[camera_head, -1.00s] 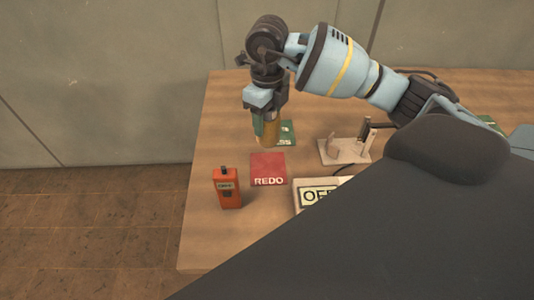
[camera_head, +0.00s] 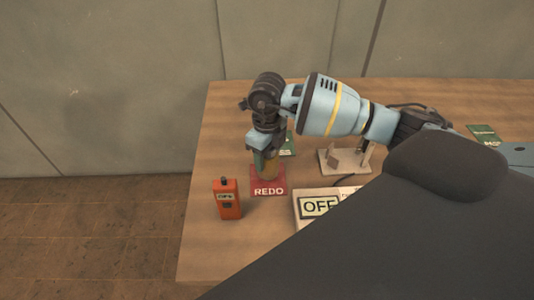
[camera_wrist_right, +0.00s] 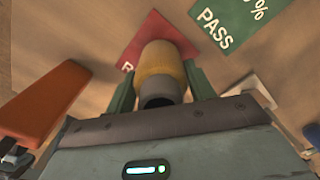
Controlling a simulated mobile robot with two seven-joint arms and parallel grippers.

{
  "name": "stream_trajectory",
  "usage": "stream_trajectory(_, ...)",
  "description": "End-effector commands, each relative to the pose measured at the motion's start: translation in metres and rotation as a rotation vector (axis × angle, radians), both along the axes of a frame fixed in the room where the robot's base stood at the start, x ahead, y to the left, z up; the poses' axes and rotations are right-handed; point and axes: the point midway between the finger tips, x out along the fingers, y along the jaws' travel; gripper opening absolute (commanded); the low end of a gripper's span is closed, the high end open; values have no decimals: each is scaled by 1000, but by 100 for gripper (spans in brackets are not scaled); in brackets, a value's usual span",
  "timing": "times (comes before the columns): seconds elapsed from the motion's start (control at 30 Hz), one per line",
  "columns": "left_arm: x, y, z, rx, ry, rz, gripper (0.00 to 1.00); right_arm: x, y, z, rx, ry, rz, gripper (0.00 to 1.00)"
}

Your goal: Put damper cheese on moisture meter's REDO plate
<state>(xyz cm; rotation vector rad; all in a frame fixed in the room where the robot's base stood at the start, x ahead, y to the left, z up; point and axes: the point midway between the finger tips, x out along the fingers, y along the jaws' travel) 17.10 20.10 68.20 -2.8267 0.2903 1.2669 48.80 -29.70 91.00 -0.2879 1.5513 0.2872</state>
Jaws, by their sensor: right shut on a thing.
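The damper cheese, which I take to be the tan-yellow cylinder (camera_head: 268,170), is held roughly upright in my right gripper (camera_head: 264,158). The wrist view shows the fingers on either side of the cheese (camera_wrist_right: 160,68), with its grey core end toward the camera. The cheese is over the red REDO plate (camera_head: 277,184), also in the wrist view (camera_wrist_right: 138,38); I cannot tell whether it touches. The orange handheld device (camera_head: 227,200), which may be the moisture meter, stands left of the plate. My left gripper is not in view.
A green PASS plate (camera_wrist_right: 222,28) lies behind the red one. A pale stand (camera_head: 341,162) and a box with an OFF display (camera_head: 319,207) are to the right. Another green plate (camera_head: 483,132) lies farther right. The table's left edge is close to the orange device.

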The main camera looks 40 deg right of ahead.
Motion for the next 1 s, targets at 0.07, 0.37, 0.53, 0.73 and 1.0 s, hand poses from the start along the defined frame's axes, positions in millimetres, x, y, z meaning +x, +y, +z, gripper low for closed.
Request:
stream_trajectory(0.07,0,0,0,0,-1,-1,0,0,0,1,1,-2,0,29)
stream_trajectory(0.37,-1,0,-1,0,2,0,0,0,0,-3,0,-1,0,64)
stream_trajectory(0.53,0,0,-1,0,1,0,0,0,0,-2,0,-1,-1,76)
stream_trajectory(0.73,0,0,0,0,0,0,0,0,0,-2,0,-1,-1,76)
stream_trajectory(1.0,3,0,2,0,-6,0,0,1,0,28,1,-6,-1,76)
